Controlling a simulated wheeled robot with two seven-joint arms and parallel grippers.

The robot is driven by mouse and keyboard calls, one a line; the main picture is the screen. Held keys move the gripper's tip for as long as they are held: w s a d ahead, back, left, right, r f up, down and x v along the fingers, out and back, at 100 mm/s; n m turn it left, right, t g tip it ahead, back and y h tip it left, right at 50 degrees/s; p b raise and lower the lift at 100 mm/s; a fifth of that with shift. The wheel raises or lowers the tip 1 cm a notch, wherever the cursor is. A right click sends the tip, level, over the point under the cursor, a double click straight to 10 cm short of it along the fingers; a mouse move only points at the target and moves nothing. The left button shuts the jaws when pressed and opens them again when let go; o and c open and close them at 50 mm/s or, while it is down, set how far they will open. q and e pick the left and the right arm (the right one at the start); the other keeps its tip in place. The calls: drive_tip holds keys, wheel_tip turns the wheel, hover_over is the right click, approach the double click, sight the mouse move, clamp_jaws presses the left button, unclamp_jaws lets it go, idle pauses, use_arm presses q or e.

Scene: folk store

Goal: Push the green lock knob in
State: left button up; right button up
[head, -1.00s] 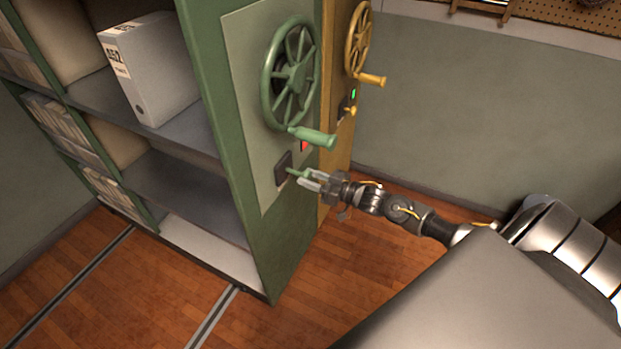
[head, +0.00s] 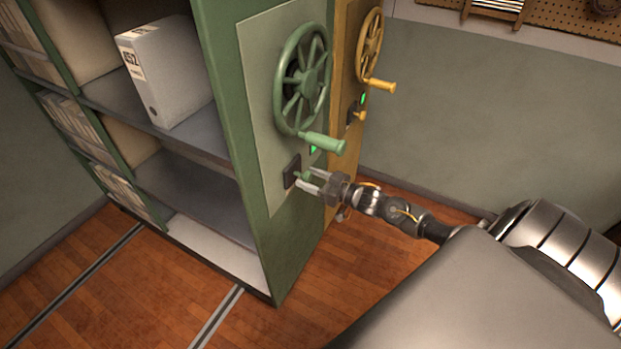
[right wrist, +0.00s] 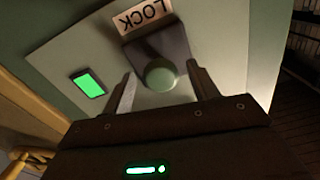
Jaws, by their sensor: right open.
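The green lock knob (right wrist: 160,75) sits on its dark square plate (head: 291,171) on the green cabinet's end panel, under a LOCK label (right wrist: 145,14) in the right wrist view. In the head view the knob (head: 305,174) stands close to the panel. My right gripper (head: 308,183) is open and empty, with its fingers on either side of the knob; whether they touch it I cannot tell. The indicator lamp (head: 313,149) near the knob is green, and it also shows green in the right wrist view (right wrist: 88,84). My left gripper is not in view.
A green handwheel (head: 303,80) with a handle (head: 322,143) sits just above the knob. A yellow cabinet with a yellow wheel (head: 370,45) stands behind. A white binder (head: 172,75) is on a shelf. Floor rails run below.

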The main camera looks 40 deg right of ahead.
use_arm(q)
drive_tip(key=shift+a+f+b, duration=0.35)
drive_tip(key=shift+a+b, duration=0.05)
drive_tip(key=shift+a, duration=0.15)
use_arm(e)
drive_tip(key=v, duration=1)
drive_tip(key=shift+s, duration=0.15)
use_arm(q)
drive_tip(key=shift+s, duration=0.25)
use_arm(e)
drive_tip(key=shift+d, duration=0.1)
